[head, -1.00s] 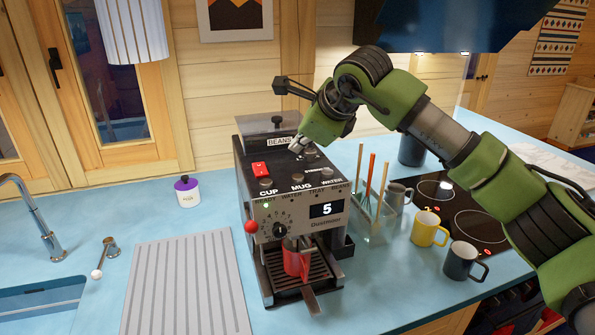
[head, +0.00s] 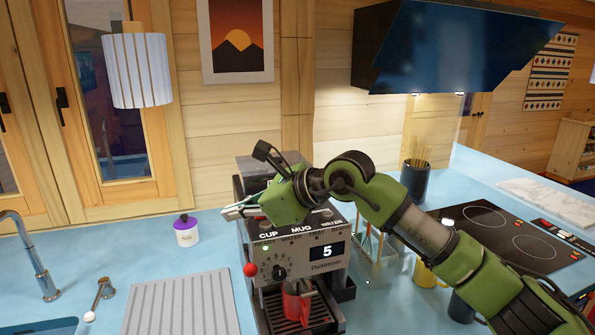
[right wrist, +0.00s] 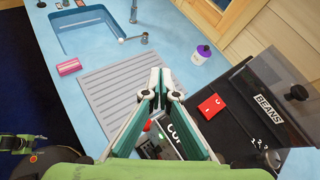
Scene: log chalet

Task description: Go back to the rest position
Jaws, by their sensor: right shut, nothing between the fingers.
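My right gripper (head: 229,212) is over the top left of the coffee machine (head: 318,281) in the head view, pointing left. Its fingers are together with nothing between them. In the right wrist view the shut fingers (right wrist: 160,82) lie over the drainboard and the machine's front edge. My right arm comes in from the right and hides much of the machine's top. A red mug (head: 296,303) stands under the machine's spout. My left gripper is not in the head view; a green and dark part of mine shows at the lower left of the right wrist view.
A grooved drainboard (head: 180,305) and a white jar with a purple lid (head: 187,234) lie left of the machine. A utensil holder (head: 372,268), a yellow mug (head: 424,275) and a hob (head: 500,228) are on the right. A dark hood (head: 450,50) hangs above.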

